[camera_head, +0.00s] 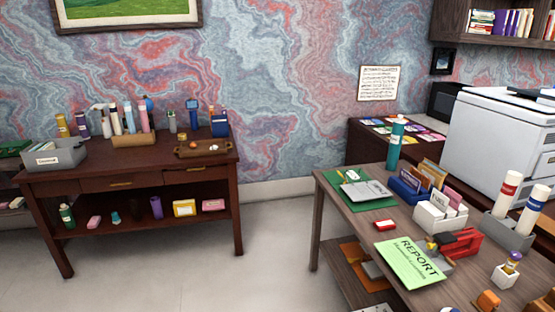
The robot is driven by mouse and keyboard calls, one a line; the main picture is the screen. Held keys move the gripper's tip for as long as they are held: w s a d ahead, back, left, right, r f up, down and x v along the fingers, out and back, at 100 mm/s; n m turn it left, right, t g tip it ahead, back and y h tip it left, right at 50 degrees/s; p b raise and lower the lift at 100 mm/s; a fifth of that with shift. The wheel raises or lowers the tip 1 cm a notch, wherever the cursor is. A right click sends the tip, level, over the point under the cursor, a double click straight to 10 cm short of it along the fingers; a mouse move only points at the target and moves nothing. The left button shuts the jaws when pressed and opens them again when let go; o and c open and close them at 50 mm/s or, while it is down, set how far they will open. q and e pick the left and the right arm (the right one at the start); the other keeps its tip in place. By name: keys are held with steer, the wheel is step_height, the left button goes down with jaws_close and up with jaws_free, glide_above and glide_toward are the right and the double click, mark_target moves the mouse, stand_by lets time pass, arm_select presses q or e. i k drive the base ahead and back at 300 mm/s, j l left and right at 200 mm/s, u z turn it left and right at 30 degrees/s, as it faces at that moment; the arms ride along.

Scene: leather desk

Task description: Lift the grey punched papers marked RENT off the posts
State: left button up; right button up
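On the near desk at the right, a flat green item (352,203) like an open folder or board lies near the far left corner. A grey sheet or stack (368,189) lies on it, with a small white piece beside it. I cannot read a RENT mark on it, and posts are too small to make out, so I cannot tell for sure that these are the punched papers. Neither of my grippers is in view.
The near desk (334,199) also holds a green REPORT sheet (411,263), a red punch-like tool (462,243), a white card holder (436,219), a blue file holder (404,192) and a teal bottle (396,146). A dark side table (130,172) stands left; open floor (270,260) lies between.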

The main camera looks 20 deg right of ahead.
mark_target(362, 192)
steer(key=i+z, duration=0.15)
steer(key=i, duration=0.6)
steer(key=i+j+z, duration=0.15)
steer(key=i, duration=0.6)
steer(key=i+j+z, duration=0.15)
steer(key=i, duration=0.6)
steer(key=z, duration=0.5)
steer(key=i+z, duration=0.1)
steer(key=z, duration=0.4)
steer(key=j+z, duration=0.1)
steer(key=z, duration=0.4)
steer(key=i+j+z, duration=0.1)
steer(key=z, duration=0.4)
